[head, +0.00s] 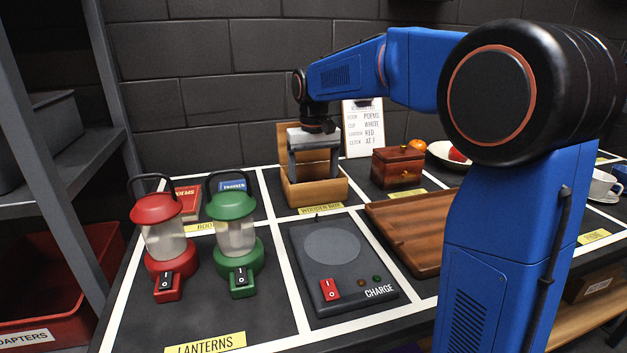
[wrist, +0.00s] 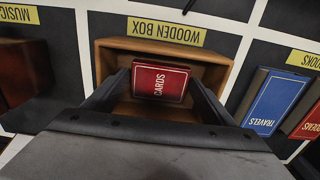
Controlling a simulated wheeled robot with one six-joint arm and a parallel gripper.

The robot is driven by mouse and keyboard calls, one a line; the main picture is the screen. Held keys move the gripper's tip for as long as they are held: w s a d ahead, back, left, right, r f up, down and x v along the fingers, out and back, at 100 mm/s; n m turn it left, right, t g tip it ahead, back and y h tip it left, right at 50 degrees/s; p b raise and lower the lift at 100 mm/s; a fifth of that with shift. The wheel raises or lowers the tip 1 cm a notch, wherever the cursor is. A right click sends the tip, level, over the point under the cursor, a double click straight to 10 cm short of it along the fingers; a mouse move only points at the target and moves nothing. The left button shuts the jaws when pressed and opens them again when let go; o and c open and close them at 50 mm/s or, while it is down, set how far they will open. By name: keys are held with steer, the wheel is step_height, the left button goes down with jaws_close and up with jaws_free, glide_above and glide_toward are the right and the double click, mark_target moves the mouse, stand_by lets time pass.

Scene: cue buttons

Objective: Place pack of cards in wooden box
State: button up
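The wooden box (head: 335,193) stands open at the back of the table, with its lid raised behind it. It also shows in the wrist view (wrist: 213,72). My gripper (head: 314,176) points down into the box. The red pack of cards (wrist: 160,82) sits between my two fingers, within the box's walls, its lettered face toward the wrist camera. The fingers lie close against both sides of the pack. Whether the pack touches the box floor is hidden. The pack is not visible in the head view.
A red lantern (head: 158,215) and a green lantern (head: 236,240) stand front left. A charge pad (head: 345,270) lies in front of the box. A small wooden chest (head: 398,170) and a wooden tray (head: 398,225) are to the right. A blue book (wrist: 275,100) lies beside the box.

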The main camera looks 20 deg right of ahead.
step_height(320, 180, up, 12)
steer(key=shift+r, duration=0.15)
stand_by(0.7)
